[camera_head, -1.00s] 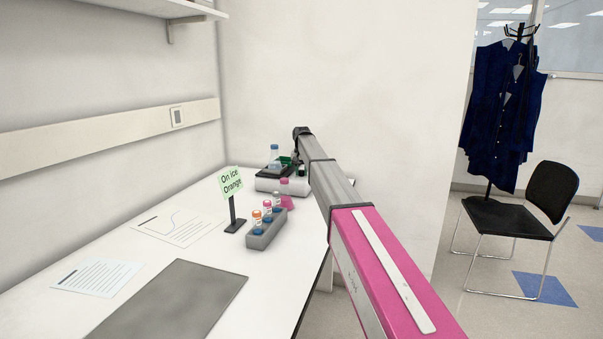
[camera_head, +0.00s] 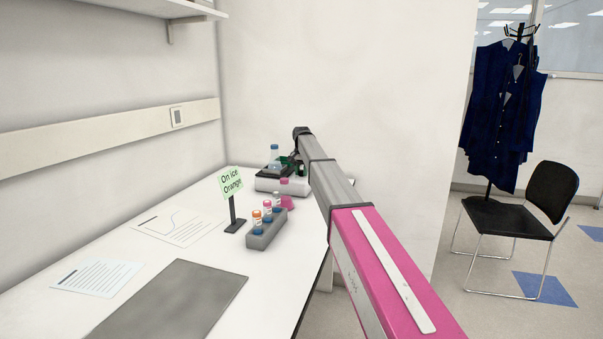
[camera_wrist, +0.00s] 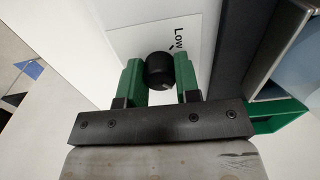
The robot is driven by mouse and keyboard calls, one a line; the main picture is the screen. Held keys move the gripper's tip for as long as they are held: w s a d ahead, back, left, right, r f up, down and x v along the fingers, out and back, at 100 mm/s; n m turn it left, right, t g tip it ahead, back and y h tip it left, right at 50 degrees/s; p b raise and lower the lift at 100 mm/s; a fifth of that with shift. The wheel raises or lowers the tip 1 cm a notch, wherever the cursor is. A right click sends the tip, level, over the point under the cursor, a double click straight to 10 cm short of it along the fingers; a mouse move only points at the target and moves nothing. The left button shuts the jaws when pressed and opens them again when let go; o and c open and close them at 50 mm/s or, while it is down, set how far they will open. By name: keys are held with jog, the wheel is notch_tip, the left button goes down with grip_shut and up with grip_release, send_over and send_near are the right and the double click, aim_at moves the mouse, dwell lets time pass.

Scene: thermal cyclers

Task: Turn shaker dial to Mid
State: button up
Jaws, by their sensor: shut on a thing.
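The shaker (camera_head: 265,185) is a low white device with a dark top at the far end of the bench in the head view. Its black round dial (camera_wrist: 159,70) shows in the wrist view on a white panel, with the word "Low" and a short tick beside it. My gripper (camera_wrist: 158,76) has its two green fingers on opposite sides of the dial and is shut on it. The dial's pointer direction cannot be made out clearly. In the head view my arm hides the dial.
A flask (camera_head: 274,155) stands on the shaker. In front are a pink-based flask (camera_head: 286,198), a grey rack of vials (camera_head: 262,236) and a green sign (camera_head: 231,182) reading "On ice Orange". Papers (camera_head: 180,226) and a grey mat (camera_head: 175,300) lie nearer. A wall stands behind.

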jog(key=o, duration=0.9)
notch_tip(320, 180, up, 11)
jog(key=shift+f, duration=0.1)
